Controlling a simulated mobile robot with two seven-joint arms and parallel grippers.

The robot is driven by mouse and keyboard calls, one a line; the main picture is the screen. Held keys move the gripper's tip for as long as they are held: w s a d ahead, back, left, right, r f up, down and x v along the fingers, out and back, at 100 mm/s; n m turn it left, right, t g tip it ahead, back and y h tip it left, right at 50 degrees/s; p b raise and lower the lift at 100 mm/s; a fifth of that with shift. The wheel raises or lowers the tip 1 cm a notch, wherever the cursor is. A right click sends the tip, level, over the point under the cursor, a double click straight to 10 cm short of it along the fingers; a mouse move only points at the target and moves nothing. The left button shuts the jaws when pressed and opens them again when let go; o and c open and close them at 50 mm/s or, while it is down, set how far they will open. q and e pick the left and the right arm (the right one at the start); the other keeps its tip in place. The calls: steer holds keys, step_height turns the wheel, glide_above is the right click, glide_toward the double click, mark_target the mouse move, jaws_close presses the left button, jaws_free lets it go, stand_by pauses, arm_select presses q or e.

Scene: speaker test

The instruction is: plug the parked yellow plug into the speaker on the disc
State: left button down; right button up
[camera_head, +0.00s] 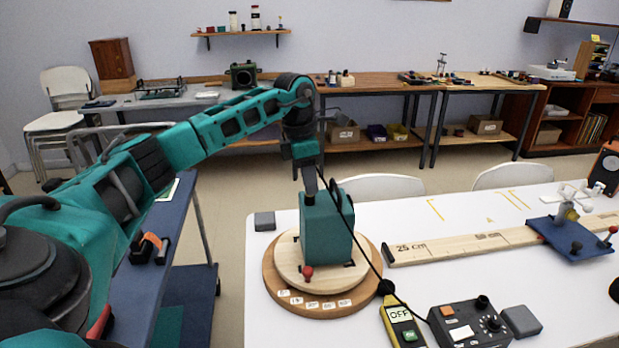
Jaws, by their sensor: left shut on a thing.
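The teal speaker (327,236) stands upright on the round wooden disc (277,283), which has a red knob and angle labels at its front. My left gripper (310,181) is just above the speaker's top, pointing down, its jaws small and dark here. A black cable (362,247) runs from a round black piece on the table up to these jaws. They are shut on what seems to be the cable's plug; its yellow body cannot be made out. Whether it touches the speaker, I cannot tell. The speaker's socket is not discernible. My right gripper is out of view.
A yellow meter (402,322) reading OFF and a black control box (466,325) stand at the front. A wooden ruler rail (460,243) and a blue stand (580,243) lie to the right.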

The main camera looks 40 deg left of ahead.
arm_select(q)
steer(key=c, duration=0.9)
jaws_free()
steer(key=shift+r, duration=0.15)
steer(key=r, duration=0.4)
steer(key=s+r, duration=0.1)
steer(key=r, duration=0.3)
steer(key=a+r, duration=0.1)
steer(key=r, duration=0.3)
steer(key=shift+s+a+r+p, duration=0.1)
steer(key=shift+s+r+p, duration=0.15)
steer(key=shift+p, duration=0.15)
steer(key=shift+s, duration=0.1)
